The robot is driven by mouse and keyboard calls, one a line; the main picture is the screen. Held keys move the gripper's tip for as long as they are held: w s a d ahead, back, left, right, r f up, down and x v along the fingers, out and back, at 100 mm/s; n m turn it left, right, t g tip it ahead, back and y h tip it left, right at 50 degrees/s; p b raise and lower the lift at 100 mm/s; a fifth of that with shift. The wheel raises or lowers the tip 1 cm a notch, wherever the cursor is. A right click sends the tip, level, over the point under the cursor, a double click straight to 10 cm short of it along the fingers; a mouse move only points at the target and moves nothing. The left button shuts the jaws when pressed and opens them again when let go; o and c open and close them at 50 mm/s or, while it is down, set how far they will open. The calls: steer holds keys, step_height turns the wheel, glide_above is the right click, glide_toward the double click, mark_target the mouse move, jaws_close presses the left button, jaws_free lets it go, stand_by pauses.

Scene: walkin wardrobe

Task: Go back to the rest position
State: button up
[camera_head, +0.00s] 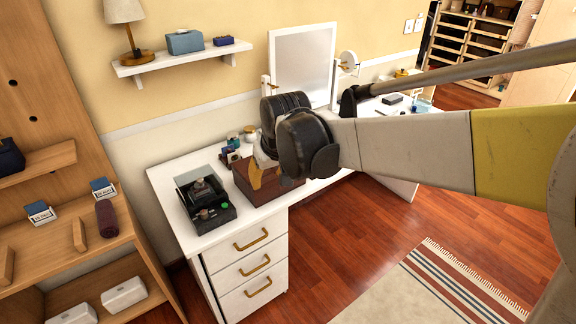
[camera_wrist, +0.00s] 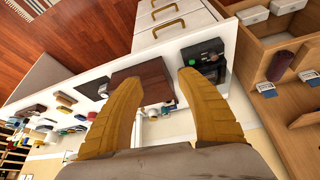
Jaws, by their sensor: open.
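My gripper (camera_wrist: 155,110) shows in the wrist view as two yellow fingers spread apart, with nothing between them. In the head view my gripper (camera_head: 262,172) is mostly hidden behind my dark wrist joint, with a bit of yellow finger showing. It is above the white dressing table (camera_head: 180,172), in front of or over a brown wooden box (camera_head: 243,187). The box also shows beyond the fingertips in the wrist view (camera_wrist: 142,78). I cannot tell whether the fingers touch it.
A mirror (camera_head: 303,65) stands at the back. A wall shelf (camera_head: 180,60) holds a lamp and boxes. A wooden shelf unit (camera_head: 100,240) is at left. The wooden floor at front is clear beside a striped rug (camera_head: 430,285).

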stand_by(0.3)
steer(key=s+d+m+t+h, duration=0.1)
steer(key=s+d+m, duration=0.3)
steer(key=s+d, duration=1.4)
steer(key=s+r+t, duration=0.1)
steer(key=s, duration=0.3)
steer(key=shift+h, duration=0.3)
steer(key=shift+w, duration=0.1)
